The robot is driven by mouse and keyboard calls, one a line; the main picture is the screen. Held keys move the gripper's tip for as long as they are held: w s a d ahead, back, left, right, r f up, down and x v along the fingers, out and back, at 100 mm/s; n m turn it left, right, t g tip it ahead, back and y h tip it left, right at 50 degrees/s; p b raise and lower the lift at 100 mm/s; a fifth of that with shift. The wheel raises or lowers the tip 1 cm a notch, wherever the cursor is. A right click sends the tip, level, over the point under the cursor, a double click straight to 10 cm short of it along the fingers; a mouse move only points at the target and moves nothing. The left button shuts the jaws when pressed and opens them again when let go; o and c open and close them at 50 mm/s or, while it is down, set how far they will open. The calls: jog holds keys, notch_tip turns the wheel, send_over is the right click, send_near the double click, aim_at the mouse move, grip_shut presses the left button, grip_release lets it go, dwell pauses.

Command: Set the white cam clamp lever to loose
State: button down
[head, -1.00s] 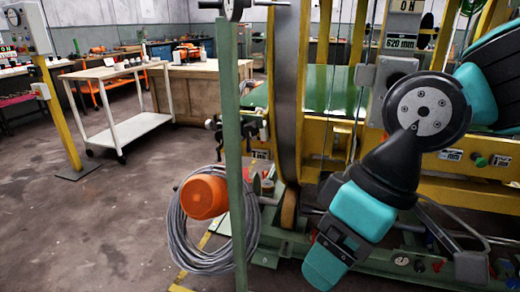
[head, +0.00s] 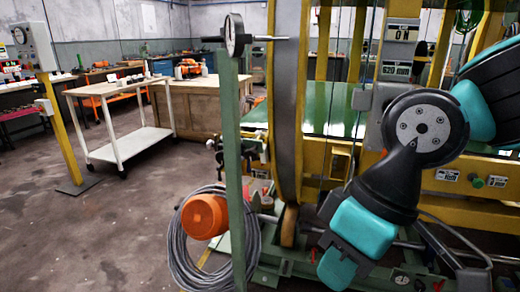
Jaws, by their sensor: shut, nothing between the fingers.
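I cannot make out a white cam clamp lever in the head view. Small dark and pale fittings (head: 243,150) sit at the near left end of the machine's green bed, too small to tell apart. My arm hangs at the right, in front of the yellow machine frame, and hides part of it. Its lower teal links point down toward the machine's base. No gripper fingers show, so I cannot see what they are near.
A white trolley (head: 130,144) stands behind left.

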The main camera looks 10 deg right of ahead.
notch_tip(320, 180, up, 18)
jog(key=p, duration=1.6)
jog(key=shift+f, duration=0.1)
